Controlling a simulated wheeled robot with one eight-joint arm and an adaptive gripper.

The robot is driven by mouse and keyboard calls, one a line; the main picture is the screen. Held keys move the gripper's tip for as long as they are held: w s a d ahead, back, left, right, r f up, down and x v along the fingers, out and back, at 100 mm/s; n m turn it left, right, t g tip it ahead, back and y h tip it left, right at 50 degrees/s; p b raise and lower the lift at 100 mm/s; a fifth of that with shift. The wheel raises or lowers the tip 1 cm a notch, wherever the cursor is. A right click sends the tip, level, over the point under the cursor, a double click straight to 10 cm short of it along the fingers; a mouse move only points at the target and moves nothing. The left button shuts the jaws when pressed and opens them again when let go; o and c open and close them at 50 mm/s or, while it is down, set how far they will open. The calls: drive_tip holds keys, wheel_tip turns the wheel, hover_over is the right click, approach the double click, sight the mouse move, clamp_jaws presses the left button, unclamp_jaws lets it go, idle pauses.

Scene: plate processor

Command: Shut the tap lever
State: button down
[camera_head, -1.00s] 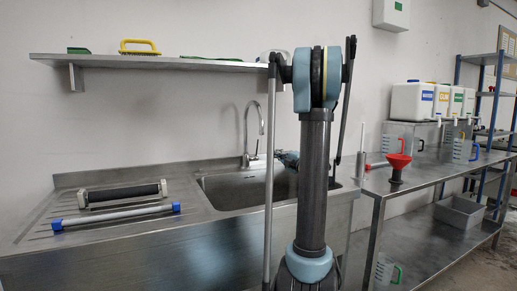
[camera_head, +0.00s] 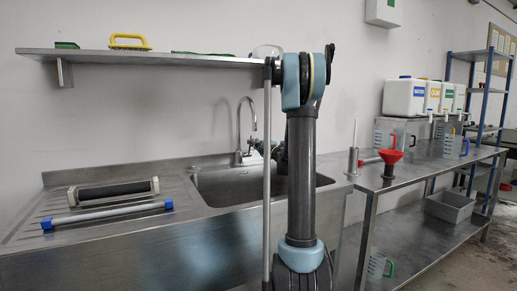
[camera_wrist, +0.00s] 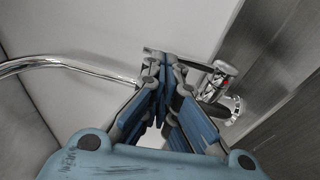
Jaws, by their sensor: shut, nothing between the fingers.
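The chrome tap (camera_head: 239,125) stands at the back of the steel sink, with its curved spout upright. In the wrist view its spout (camera_wrist: 60,65) runs in from the left, and the tap body (camera_wrist: 218,80), with a small red mark, is right of my fingers. A thin bright bar, which looks like the tap lever (camera_wrist: 193,64), passes just beyond my fingertips. My gripper (camera_wrist: 158,62) is shut and empty, close to this bar. I cannot tell whether they touch. In the head view my gripper (camera_head: 260,146) is small beside the tap, partly hidden by my arm.
The sink basin (camera_head: 215,190) lies below the tap. A wall shelf (camera_head: 180,60) hangs above. A roller (camera_head: 112,191) and a blue-ended bar (camera_head: 105,215) lie on the drainboard.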

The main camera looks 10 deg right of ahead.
drive_tip(key=shift+w+a, duration=0.25)
drive_tip(key=shift+w, duration=0.15)
drive_tip(key=shift+w+a+r, duration=0.2)
drive_tip(key=shift+w+r, duration=0.1)
drive_tip(key=shift+w, duration=0.2)
drive_tip(key=shift+w+a+r, duration=0.2)
drive_tip(key=shift+w+r, duration=0.05)
drive_tip(key=shift+w, duration=0.25)
